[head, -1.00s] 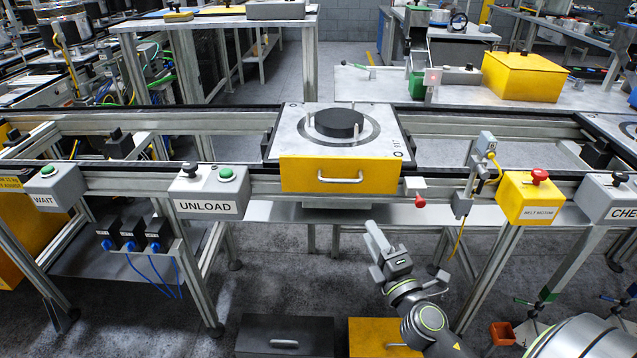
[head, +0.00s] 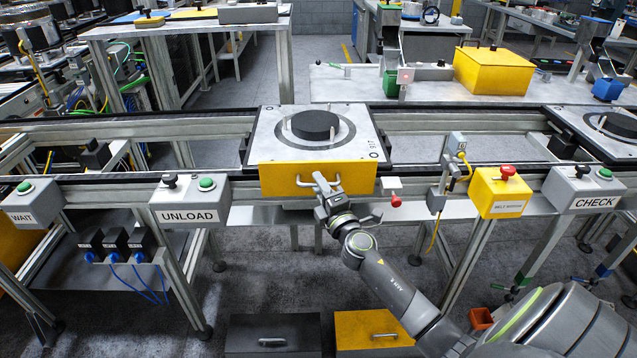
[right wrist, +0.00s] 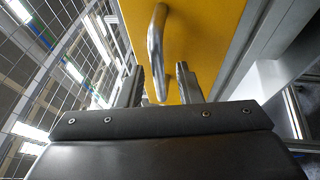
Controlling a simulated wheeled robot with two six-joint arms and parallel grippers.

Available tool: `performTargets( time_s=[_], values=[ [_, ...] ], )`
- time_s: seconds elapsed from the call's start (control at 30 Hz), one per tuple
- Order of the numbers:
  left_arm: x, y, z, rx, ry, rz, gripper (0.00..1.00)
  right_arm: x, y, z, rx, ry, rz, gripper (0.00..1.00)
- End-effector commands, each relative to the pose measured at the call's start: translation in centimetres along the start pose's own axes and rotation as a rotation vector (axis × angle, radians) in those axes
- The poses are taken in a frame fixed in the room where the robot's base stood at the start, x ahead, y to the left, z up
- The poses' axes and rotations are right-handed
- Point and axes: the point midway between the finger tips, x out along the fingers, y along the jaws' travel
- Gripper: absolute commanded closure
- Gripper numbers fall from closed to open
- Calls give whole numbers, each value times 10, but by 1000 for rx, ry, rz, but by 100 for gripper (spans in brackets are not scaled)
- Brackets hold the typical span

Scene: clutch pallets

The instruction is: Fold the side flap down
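The side flap is a yellow panel (head: 345,182) on the front of a grey pallet (head: 268,150). It stands upright. Its metal handle (head: 304,182) is partly hidden by my right gripper (head: 328,182). In the right wrist view the yellow flap (right wrist: 205,35) fills the upper middle and the curved handle (right wrist: 156,45) reaches down between the two fingers of the right gripper (right wrist: 161,85). The fingers are apart, one on each side of the handle, with gaps visible. A black disc (head: 314,125) sits on the pallet. My left gripper is not in view.
The pallet rests on a conveyor (head: 450,118). A red-tipped lever (head: 395,200) hangs just right of the flap. An UNLOAD button box (head: 190,198) is left, and a yellow belt-motor box (head: 500,192) right. A second pallet (head: 572,140) stands at the far right.

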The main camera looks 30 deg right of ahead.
Motion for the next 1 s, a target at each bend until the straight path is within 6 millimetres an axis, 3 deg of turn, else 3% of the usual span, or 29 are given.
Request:
performTargets(
  time_s=[0.43, 0.7, 1.0],
  values=[
    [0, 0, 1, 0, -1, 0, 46, 10, 0, 0, 1, 0, -1, 68],
    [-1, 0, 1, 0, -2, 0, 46, 10, 0, 0, 1, 0, -1, 100],
    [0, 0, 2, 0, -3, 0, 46, 10, -1, 0, 1, 0, 0, 100]
  ],
)
